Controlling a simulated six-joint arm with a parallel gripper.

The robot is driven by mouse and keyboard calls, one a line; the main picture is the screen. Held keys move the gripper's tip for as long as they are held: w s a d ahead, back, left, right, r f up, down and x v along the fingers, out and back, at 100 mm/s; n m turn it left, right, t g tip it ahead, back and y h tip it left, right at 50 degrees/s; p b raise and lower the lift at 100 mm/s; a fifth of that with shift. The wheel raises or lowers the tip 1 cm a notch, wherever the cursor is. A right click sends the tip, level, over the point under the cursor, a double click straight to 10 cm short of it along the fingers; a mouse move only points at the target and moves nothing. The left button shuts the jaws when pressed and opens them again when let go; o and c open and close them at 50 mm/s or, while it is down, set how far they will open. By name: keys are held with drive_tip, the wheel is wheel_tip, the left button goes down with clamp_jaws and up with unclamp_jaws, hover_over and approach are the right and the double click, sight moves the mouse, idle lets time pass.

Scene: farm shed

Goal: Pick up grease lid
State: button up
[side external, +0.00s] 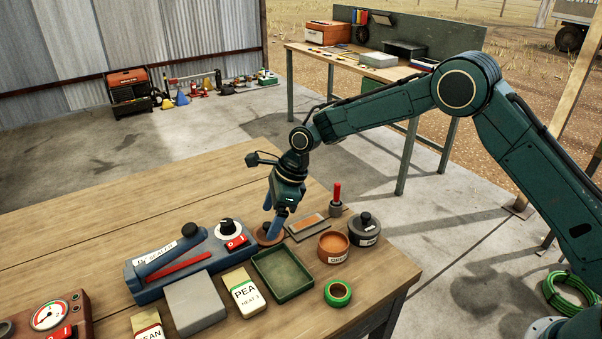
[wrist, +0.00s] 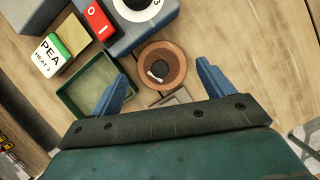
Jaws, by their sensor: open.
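The grease lid, a round terracotta-brown disc with a darker middle, lies flat on the wooden bench (side external: 90,232). In the side external view the lid (side external: 267,239) is partly hidden behind my fingers. My gripper (side external: 273,224) points down just above it, with blue fingers open. In the wrist view the lid (wrist: 176,58) sits just beyond and between the two spread fingertips of my gripper (wrist: 164,82), with a small pale knob near its middle. I cannot tell whether a finger touches it. An open orange-brown pot (side external: 333,248) with a label stands to the right.
A green tray (side external: 283,290) and the blue sealer (side external: 165,262) with a red switch flank the lid closely. A flat grey-and-orange piece (side external: 307,228), a lidded dark pot (side external: 365,230), a red-handled tool (side external: 336,200) and green tape (side external: 338,292) stand nearby. The far left bench is clear.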

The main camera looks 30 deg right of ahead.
sight(267, 224)
drive_tip(key=shift+x, duration=1.75)
drive_tip(key=shift+r, duration=0.1)
drive_tip(key=c, duration=0.7)
drive_tip(key=shift+r, duration=0.15)
wheel_tip(267, 224, up, 20)
drive_tip(key=shift+f, duration=0.15)
drive_tip(key=s+d+f+n+g, duration=0.1)
drive_tip(key=s+d+f+n, duration=0.2)
drive_tip(key=s+n, duration=0.1)
drive_tip(key=s+d+f+n+g, duration=0.2)
drive_tip(key=s+d+f+n, duration=0.1)
drive_tip(key=s+n, duration=0.1)
drive_tip(key=s+d+f+n+g, duration=0.1)
drive_tip(key=s+d+f+n, duration=0.2)
drive_tip(key=s+n, duration=0.1)
drive_tip(key=shift+s+d+n+g+h, duration=0.3)
drive_tip(key=shift+s+n+g+h, duration=0.1)
drive_tip(key=shift+n, duration=0.3)
